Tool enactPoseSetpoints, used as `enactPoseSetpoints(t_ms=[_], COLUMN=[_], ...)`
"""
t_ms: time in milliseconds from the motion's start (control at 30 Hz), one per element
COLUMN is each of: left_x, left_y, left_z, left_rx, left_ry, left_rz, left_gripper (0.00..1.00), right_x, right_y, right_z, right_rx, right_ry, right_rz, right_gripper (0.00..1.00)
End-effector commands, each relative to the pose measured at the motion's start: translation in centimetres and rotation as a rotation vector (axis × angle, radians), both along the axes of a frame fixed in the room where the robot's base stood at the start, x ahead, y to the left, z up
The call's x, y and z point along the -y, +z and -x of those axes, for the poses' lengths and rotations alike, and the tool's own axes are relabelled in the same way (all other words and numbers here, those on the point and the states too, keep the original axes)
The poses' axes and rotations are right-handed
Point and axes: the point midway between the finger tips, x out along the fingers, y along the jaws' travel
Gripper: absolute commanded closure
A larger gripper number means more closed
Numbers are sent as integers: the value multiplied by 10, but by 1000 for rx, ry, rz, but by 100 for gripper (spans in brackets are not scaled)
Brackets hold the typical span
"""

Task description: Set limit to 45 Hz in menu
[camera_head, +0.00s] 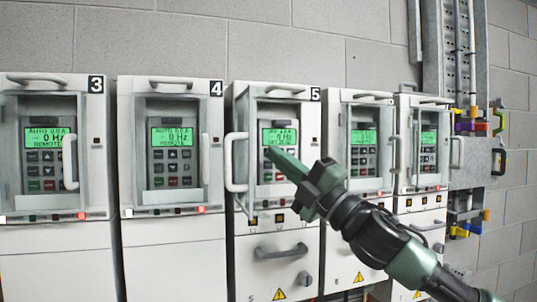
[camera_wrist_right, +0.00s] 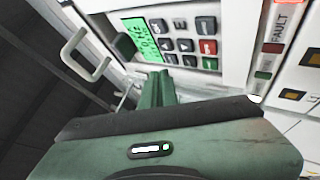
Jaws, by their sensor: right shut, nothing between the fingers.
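Drive 5 (camera_head: 303,118) has a green-lit display (camera_head: 280,137) with a line that appears to read "0 Hz"; its other text is too small to read. Below the display is its keypad (camera_head: 266,176), with grey, red and green keys, partly hidden by my gripper. The wrist view shows the display (camera_wrist_right: 141,38) and keypad (camera_wrist_right: 186,45) tilted. My right gripper (camera_head: 271,151) is shut and empty, its tips in front of the panel just under the display. In the wrist view the fingertips (camera_wrist_right: 160,74) are near the keypad's edge; I cannot tell whether they touch a key. My left gripper is not in view.
Drive 3 (camera_head: 96,110) and drive 4 (camera_head: 216,112) stand to the left, with more drives on the right, all with lit displays. A white handle (camera_head: 236,162) sticks out at drive 5's left side.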

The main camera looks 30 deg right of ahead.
Motion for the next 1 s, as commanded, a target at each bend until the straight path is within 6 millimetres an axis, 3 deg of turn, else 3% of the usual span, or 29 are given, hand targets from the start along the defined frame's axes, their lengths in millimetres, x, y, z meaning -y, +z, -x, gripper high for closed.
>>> enactPoseSetpoints(t_ms=[500, 1000], left_x=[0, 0], left_y=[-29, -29], left_z=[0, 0], left_rx=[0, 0], left_ry=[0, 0], left_rz=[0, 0], left_gripper=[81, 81], right_x=[-11, -11], right_y=[-2, 0], right_z=[45, 47], right_rx=[1, 0], right_ry=[-2, 0], right_rz=[2, 0], right_gripper=[100, 100])
